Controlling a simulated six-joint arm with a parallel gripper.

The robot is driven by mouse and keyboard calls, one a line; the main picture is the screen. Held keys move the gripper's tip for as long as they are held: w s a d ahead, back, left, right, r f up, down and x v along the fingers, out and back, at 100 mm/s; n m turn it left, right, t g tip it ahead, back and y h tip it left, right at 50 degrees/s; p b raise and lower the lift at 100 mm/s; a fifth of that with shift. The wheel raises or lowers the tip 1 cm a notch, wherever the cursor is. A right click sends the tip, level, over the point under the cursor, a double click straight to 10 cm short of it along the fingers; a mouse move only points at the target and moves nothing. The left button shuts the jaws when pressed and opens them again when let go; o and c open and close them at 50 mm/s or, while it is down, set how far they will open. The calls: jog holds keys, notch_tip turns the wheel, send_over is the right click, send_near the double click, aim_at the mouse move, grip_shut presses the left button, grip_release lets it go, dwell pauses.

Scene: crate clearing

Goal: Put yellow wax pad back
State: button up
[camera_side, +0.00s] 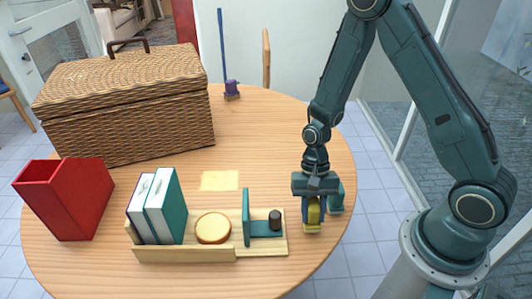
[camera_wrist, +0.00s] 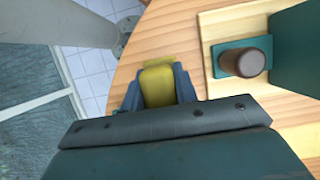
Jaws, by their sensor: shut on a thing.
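My gripper (camera_side: 313,215) is shut on a yellow thing, seemingly the yellow wax pad (camera_side: 313,211), at the right side of the round table. The pad also shows between the blue-grey fingers in the wrist view (camera_wrist: 158,86). Its lower end is near the tabletop; I cannot tell whether it touches. A pale yellow square (camera_side: 220,180) lies flat on the table behind the wooden tray (camera_side: 186,254). The gripper is just right of that tray's right end.
A red box (camera_side: 80,198) stands left, a wicker basket (camera_side: 130,105) behind. The table's middle right is clear.

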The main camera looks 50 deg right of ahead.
jog(key=shift+f, duration=1)
jog(key=shift+f, duration=0.2)
jog(key=o, duration=0.9)
jog(key=shift+v, duration=6.95)
